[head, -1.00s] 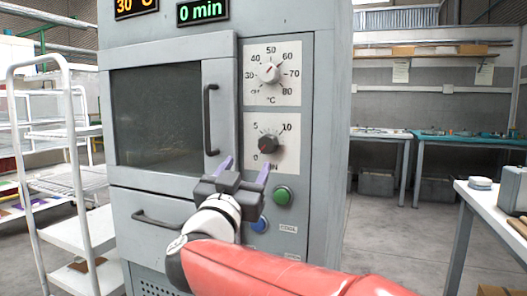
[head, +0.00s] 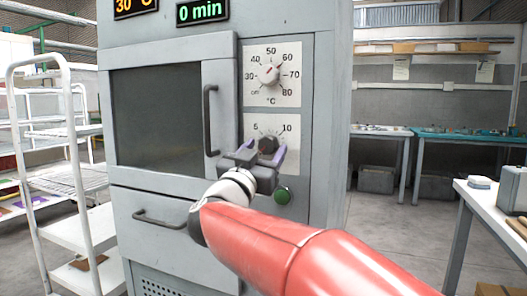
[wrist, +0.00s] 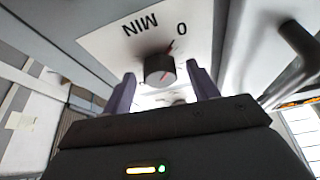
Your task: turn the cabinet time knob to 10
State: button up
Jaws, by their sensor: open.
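The time knob (head: 267,145) is a dark round knob on a white dial marked 5 and 10, below the temperature dial on the grey cabinet. In the wrist view the knob (wrist: 159,70) has a red pointer directed close to the 0 mark. My gripper (head: 263,150) is open in front of the dial, and its purple fingers stand to either side of the knob. In the wrist view the gripper (wrist: 163,88) has one finger left and one right of the knob, with gaps. Whether the fingertips reach past the knob's face is unclear. The time display (head: 202,11) reads 0 min.
The temperature knob (head: 269,75) is just above. The black door handle (head: 211,120) stands out to the left. A green button (head: 282,195) lies below the dial. A white rack (head: 62,180) stands left, and benches (head: 400,135) stand right.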

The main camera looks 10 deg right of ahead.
jog(key=c, duration=1)
jog(key=shift+m, duration=0.4)
